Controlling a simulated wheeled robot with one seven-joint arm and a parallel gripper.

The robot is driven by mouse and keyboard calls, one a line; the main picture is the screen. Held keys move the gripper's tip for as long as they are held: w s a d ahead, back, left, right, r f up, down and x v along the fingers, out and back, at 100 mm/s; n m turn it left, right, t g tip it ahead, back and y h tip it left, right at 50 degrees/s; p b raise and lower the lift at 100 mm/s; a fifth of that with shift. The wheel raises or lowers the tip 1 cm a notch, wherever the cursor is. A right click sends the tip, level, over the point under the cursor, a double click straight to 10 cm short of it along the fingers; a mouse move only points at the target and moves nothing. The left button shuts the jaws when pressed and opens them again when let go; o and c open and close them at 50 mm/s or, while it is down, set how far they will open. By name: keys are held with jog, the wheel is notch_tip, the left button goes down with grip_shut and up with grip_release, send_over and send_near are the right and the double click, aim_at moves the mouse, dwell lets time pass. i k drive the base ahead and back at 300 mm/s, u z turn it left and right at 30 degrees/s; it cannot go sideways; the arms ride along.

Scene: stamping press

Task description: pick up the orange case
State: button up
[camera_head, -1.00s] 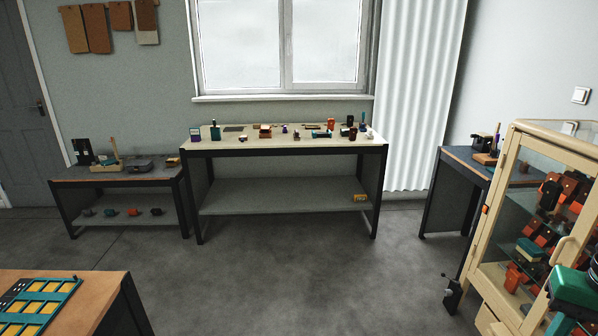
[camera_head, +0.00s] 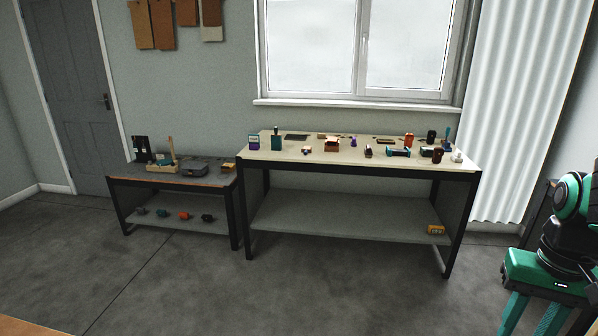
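A small upright orange object (camera_head: 409,140) stands at the back right of the long white-topped table (camera_head: 320,160); it may be the orange case, but it is too small to be sure. Another small orange item (camera_head: 184,215) lies on the lower shelf of the low bench at left. An orange-yellow box (camera_head: 436,230) sits on the lower shelf of the long table. My green gripper (camera_head: 535,318) is at the lower right, far from all of these. Its two fingers point down and stand apart, with nothing seen between them; the tips are cut off by the frame.
Several small items crowd the long table's top. Grey floor (camera_head: 300,290) lies open before both. A wooden edge (camera_head: 25,328) shows at the lower left.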

aim_at(409, 140)
jog(key=z, duration=0.05)
jog(key=i, duration=2.4)
jog(key=z, duration=0.7)
jog(key=i, duration=1.1)
jog(key=z, duration=0.3)
